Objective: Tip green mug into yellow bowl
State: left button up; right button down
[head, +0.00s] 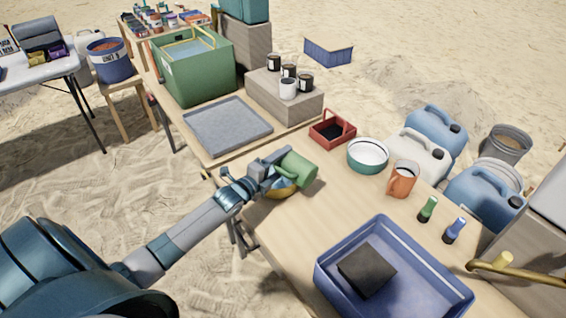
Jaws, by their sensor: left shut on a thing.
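My left gripper (277,166) reaches in from the left and is shut on the green mug (300,170). The mug is tilted on its side above the yellow bowl (282,190). The bowl stands on the table near its left edge and is partly hidden by the mug and the gripper. The mug's opening and any contents are not visible. My right gripper is not in view.
A white-and-teal bowl (368,155), an orange mug (402,179) and a red caddy (332,129) stand to the right. A blue tray (335,283) with a black block (366,270) lies in front. A grey tray (227,127) lies behind.

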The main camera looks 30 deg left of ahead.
pick_arm(q)
jog(key=shift+r, duration=0.1)
jog(key=shift+r+m+y+p, duration=0.35)
jog(key=shift+m+p, duration=0.2)
jog(key=shift+m, duration=0.45)
jog(key=m, duration=0.2)
jog(key=r+m, duration=0.1)
jog(key=m, duration=0.1)
jog(key=shift+r+t+y, duration=0.1)
jog(key=shift+t+y, duration=0.15)
jog(key=shift+t, duration=0.05)
jog(key=m, duration=0.2)
jog(key=r+m, duration=0.1)
jog(key=m, duration=0.1)
jog(key=m+b, duration=0.1)
jog(key=shift+r+m+t+y, duration=0.3)
jog(key=shift+m+y, duration=0.1)
jog(key=m, duration=0.2)
jog(key=r+m, duration=0.1)
jog(key=m, duration=0.1)
jog(key=shift+r+t, duration=0.2)
jog(key=shift+t, duration=0.1)
